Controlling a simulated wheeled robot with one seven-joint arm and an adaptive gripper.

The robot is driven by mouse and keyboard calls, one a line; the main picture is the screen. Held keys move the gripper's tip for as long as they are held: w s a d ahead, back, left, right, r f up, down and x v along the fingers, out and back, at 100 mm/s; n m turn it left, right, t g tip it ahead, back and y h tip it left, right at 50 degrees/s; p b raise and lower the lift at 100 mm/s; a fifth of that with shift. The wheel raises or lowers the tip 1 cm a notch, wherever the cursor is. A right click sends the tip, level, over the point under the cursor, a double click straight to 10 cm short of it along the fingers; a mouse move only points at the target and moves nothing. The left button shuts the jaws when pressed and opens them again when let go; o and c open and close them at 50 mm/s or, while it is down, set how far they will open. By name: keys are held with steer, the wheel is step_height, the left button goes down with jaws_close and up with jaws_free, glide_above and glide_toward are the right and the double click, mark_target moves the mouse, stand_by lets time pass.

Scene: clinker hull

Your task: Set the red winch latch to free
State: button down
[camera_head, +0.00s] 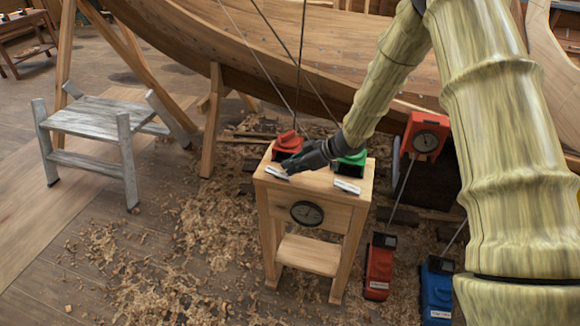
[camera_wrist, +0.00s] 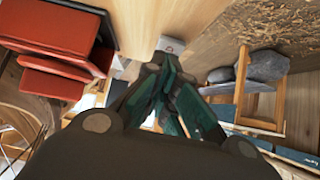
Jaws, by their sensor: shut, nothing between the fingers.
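The red winch (camera_head: 287,145) stands at the back left of a small wooden stand's top. It also fills the upper left of the wrist view (camera_wrist: 68,52). A small pale plate (camera_head: 276,174) lies in front of it at the stand's front edge. My gripper (camera_head: 287,169) is shut and empty, with its tips close to that plate. In the wrist view, the fingertips (camera_wrist: 152,68) are together just below a pale plate (camera_wrist: 171,46); I cannot tell if they touch. I cannot make out the latch itself or its setting.
A green winch (camera_head: 350,163) stands right of the red one, with another pale plate (camera_head: 346,187) before it. The wooden stand (camera_head: 345,213) carries a round dial (camera_head: 306,213). Red (camera_head: 379,268) and blue (camera_head: 436,290) units sit on the floor at right. A grey trestle (camera_head: 95,118) stands left.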

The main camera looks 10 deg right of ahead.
steer(key=shift+a+r+p, duration=0.2)
steer(key=shift+r+p, duration=0.15)
steer(key=shift+r, duration=0.15)
steer(key=shift+d, duration=0.1)
steer(key=p+v, duration=0.2)
steer(key=v, duration=1.1)
steer(key=shift+a+r, duration=0.25)
steer(key=shift+r, duration=0.15)
steer(key=shift+w, duration=0.1)
